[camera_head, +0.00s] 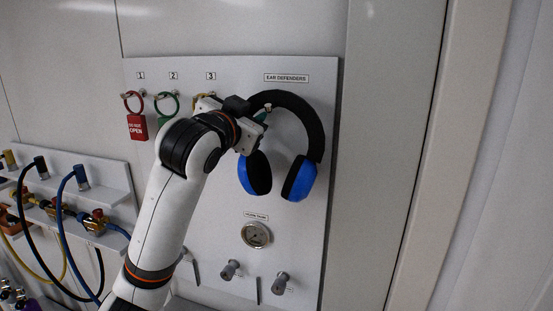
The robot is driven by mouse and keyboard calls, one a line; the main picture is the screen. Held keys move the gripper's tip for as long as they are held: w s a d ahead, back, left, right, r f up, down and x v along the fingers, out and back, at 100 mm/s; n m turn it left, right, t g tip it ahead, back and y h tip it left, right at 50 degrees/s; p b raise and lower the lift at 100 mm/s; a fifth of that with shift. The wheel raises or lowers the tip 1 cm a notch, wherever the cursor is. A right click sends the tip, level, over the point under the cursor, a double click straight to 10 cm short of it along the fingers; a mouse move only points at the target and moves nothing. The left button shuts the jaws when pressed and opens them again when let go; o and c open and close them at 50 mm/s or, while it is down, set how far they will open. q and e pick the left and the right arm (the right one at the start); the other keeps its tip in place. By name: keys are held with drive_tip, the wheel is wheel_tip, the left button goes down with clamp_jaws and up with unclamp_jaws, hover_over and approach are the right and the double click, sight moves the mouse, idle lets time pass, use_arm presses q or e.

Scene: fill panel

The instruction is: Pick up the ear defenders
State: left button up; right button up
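The ear defenders (311,125) hang on the panel (230,73) under their label. They have a black headband and two blue cups with black pads, and the cups hang downward. My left gripper (264,114) is at the upper left part of the headband, close against it. The wrist hides part of the headband's left side and most of the fingers, so I cannot tell whether they are open or shut on it. My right gripper is not in view.
A red tag (137,126) and a green tag (166,108) hang on hooks left of my wrist. A gauge (256,235) and grey knobs (281,284) sit below the ear defenders. Hoses and valves (60,205) are at left. Bare wall (385,150) lies to the right.

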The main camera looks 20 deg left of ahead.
use_arm(q)
clamp_jaws()
idle(1.4)
